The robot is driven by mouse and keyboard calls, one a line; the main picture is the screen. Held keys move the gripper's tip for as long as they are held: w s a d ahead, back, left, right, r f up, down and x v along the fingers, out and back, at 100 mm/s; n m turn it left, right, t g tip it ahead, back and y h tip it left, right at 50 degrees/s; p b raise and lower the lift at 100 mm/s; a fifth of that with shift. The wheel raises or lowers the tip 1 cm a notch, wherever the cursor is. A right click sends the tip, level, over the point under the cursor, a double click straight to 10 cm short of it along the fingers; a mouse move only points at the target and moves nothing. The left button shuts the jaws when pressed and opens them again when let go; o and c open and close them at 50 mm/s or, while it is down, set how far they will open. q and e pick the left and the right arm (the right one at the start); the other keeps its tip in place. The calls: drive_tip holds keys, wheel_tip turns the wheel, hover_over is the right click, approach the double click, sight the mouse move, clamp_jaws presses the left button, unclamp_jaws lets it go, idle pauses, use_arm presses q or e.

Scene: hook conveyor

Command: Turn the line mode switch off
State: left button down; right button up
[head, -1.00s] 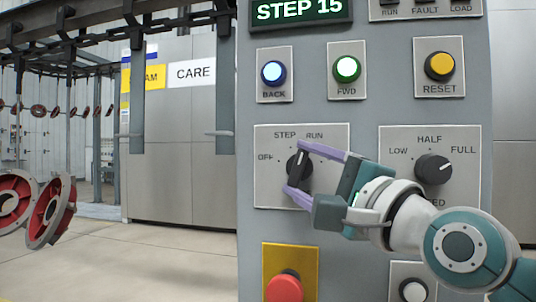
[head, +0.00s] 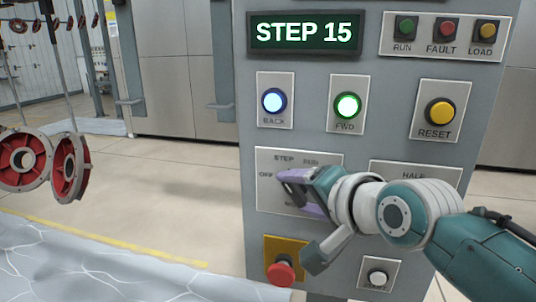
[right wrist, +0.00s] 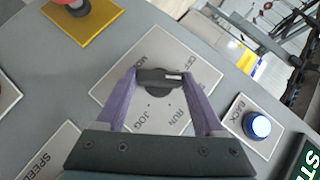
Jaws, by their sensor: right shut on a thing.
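The mode switch plate (head: 268,203) is on the grey panel below the lit buttons, with OFF, STEP and RUN labels readable. Its dark knob shows in the right wrist view (right wrist: 157,78) between the purple fingers of my right gripper (right wrist: 158,74), which is shut on it. In the head view my right gripper (head: 286,189) reaches the plate from the right and hides most of the knob. My left gripper is not in view.
The display (head: 304,33) reads STEP 15. The BACK button (head: 273,101) and FWD button (head: 347,106) are lit above the switch. A red mushroom button (head: 281,273) is below it. The yellow RESET button (head: 440,113) is at the right. Red wheel-like parts (head: 70,167) hang at the left.

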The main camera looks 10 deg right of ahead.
drive_tip(key=shift+a+r+n+g+h+p, duration=0.15)
drive_tip(key=shift+r+n+g+h+p, duration=0.4)
drive_tip(key=shift+p, duration=0.55)
drive_tip(key=shift+a+f+n+g+h+p, duration=0.1)
drive_tip(key=shift+f+n+g+h+p, duration=0.1)
drive_tip(key=shift+n+g+h+p, duration=0.3)
drive_tip(key=shift+w+f+n+g+h, duration=0.1)
drive_tip(key=shift+f+n+g+h, duration=0.2)
drive_tip(key=shift+h, duration=0.55)
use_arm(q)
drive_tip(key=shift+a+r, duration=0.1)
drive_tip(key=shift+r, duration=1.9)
use_arm(e)
drive_tip(key=shift+r+n+g+h, duration=0.1)
drive_tip(key=shift+n+g+h, duration=0.15)
drive_tip(key=shift+n+h, duration=0.3)
use_arm(q)
drive_tip(key=shift+b, duration=0.3)
use_arm(e)
drive_tip(key=o, duration=1.4)
